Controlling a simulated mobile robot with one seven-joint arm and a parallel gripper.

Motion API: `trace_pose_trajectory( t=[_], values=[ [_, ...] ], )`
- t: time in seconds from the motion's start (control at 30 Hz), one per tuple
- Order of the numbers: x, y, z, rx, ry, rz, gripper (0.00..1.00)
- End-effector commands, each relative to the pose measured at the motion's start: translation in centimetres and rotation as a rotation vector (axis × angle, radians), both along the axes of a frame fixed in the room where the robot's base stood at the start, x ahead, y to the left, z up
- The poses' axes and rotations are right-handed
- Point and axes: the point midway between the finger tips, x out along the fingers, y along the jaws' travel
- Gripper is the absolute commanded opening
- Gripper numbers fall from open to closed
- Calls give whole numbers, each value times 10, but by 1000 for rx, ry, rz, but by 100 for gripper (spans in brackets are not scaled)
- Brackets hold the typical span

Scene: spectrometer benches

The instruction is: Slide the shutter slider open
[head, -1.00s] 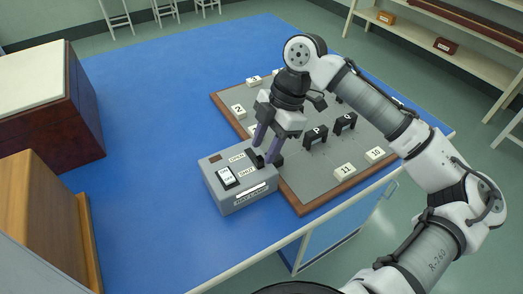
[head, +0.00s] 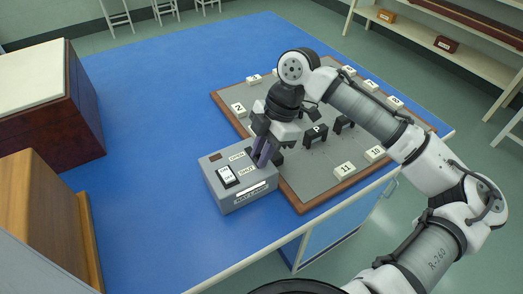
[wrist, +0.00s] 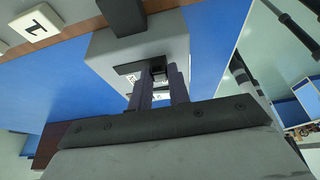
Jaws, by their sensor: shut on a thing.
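The grey lamp box (head: 240,203) stands on the blue bench with OPEN (head: 237,156) and SHUT (head: 246,169) labels on its top. My gripper (head: 261,163) points down at the box's right part, beside these labels. In the wrist view my gripper (wrist: 161,82) has its two purple-grey fingers close together on a small dark knob, the shutter slider (wrist: 158,70). The fingers hide most of the slider in the head view, so I cannot tell exactly where it stands along its track. The box top (wrist: 108,62) also shows in the wrist view.
A grey board (head: 318,185) with numbered white blocks and black lettered pieces adjoins the box on the right. The blue bench (head: 150,130) is clear on the left and behind.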

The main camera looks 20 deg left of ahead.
Motion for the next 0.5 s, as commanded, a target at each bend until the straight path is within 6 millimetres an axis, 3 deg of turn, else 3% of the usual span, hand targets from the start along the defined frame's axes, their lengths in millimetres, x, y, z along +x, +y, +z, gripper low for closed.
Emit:
trace_pose_trajectory(
  t=[0.17, 0.5],
  values=[
    [3, 4, 1, 2, 0, 1, 0],
    [30, 37, 2, 2, -1, -3, 0]
  ],
)
